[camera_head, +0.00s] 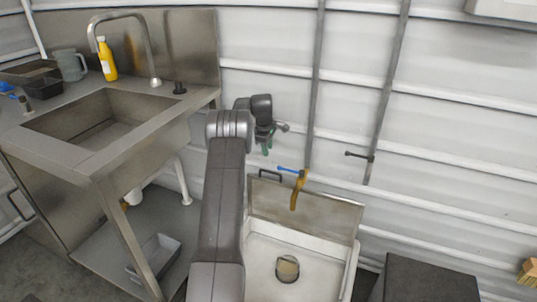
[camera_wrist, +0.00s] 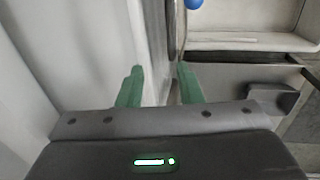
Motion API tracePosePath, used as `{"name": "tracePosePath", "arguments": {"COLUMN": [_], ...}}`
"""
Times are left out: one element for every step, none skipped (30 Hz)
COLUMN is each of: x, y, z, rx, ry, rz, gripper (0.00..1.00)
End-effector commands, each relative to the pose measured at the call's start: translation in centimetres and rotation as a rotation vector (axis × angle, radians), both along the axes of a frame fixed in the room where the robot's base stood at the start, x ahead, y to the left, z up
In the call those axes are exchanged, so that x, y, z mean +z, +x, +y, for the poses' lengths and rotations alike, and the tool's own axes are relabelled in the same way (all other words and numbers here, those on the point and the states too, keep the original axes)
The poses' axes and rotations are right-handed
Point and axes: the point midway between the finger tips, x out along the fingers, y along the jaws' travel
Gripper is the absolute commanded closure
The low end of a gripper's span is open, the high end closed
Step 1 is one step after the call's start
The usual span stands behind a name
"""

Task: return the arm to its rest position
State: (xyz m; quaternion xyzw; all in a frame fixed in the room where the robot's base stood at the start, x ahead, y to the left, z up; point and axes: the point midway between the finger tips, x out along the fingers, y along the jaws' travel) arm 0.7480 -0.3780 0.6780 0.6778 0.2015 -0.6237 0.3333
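A round container or opening (camera_head: 287,268) shows inside the hopper.
A steel sink bench (camera_head: 75,165) stands at the left with a tap (camera_head: 150,50), a yellow bottle (camera_head: 106,60), a grey jug (camera_head: 71,66) and a black tray (camera_head: 42,87). A dark box (camera_head: 425,282) and a brush (camera_head: 530,270) are at the right. The ribbed wall is close behind.

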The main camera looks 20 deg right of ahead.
Motion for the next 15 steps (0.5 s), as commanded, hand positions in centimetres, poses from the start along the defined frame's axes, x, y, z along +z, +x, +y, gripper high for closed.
{"name": "tracePosePath", "arguments": {"x": [0.38,0.5,0.6,0.64,0.66,0.65,0.64,0.63,0.62,0.62,0.62,0.6,0.56,0.48,0.28], "y": [-0.05,-0.08,-0.1,-0.11,-0.13,-0.13,-0.13,-0.13,-0.13,-0.13,-0.13,-0.13,-0.12,-0.12,-0.1], "z": [0.07,0.08,0.1,0.12,0.12,0.13,0.13,0.12,0.12,0.12,0.12,0.12,0.11,0.11,0.08], "rx": [0.0,0.0,0.0,0.0,0.0,0.0,0.0,0.0,0.0,0.0,0.0,0.0,0.0,0.0,0.0], "ry": [0.0,0.0,0.001,0.001,0.001,0.001,0.001,0.001,0.001,0.001,0.001,0.001,0.001,0.001,0.001], "rz": [0.0,0.0,0.001,0.001,0.001,0.001,0.001,0.001,0.001,0.001,0.001,0.001,0.001,0.001,0.001], "gripper": [0.67,0.67,0.67,0.67,0.67,0.67,0.67,0.67,0.67,0.67,0.67,0.67,0.67,0.67,0.67]}}
